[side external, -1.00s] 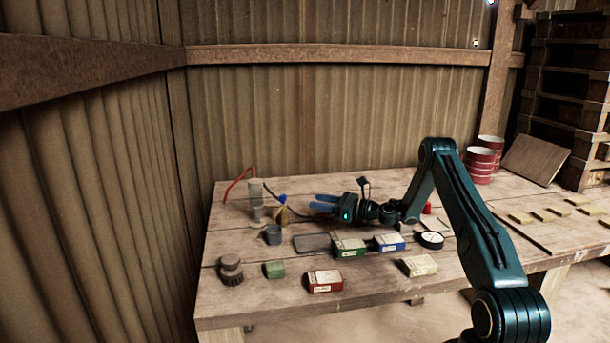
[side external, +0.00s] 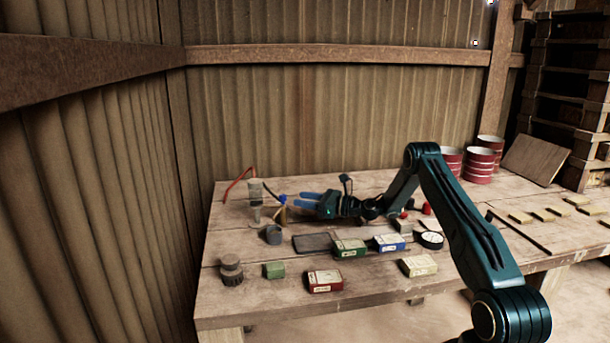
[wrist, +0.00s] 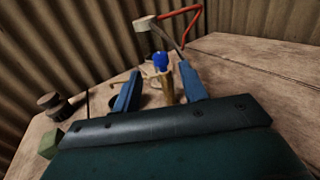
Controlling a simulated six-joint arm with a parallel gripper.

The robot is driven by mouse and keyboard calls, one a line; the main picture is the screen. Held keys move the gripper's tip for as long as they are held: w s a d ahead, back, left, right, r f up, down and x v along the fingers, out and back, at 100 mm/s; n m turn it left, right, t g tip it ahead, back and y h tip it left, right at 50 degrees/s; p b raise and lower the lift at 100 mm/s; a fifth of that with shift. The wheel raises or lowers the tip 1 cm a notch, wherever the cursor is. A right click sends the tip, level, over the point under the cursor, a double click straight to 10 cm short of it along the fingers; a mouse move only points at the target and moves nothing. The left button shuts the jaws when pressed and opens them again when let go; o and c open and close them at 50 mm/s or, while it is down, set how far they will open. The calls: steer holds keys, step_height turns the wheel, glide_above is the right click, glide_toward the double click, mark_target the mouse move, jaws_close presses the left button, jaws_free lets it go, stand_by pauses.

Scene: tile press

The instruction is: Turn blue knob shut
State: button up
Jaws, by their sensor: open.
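The blue knob (side external: 282,200) sits on top of a brass-coloured valve post (side external: 283,214) at the back left of the workbench. In the wrist view the blue knob (wrist: 161,61) shows above the brass body (wrist: 167,86), between and beyond my two blue fingers. My gripper (side external: 301,199) lies nearly level, fingers pointing left at the knob. In the wrist view my gripper (wrist: 158,88) is open and empty, with one finger on each side of the valve. Whether the fingertips reach around the knob or stop just short is hard to tell.
A grey cup (side external: 273,235), dark tray (side external: 312,243) and several small boxes, such as the red box (side external: 325,281), lie in front. Red tins (side external: 481,165) stand at right.

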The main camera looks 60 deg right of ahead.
mark_target(283, 195)
steer(key=shift+x, duration=3.95)
jaws_close()
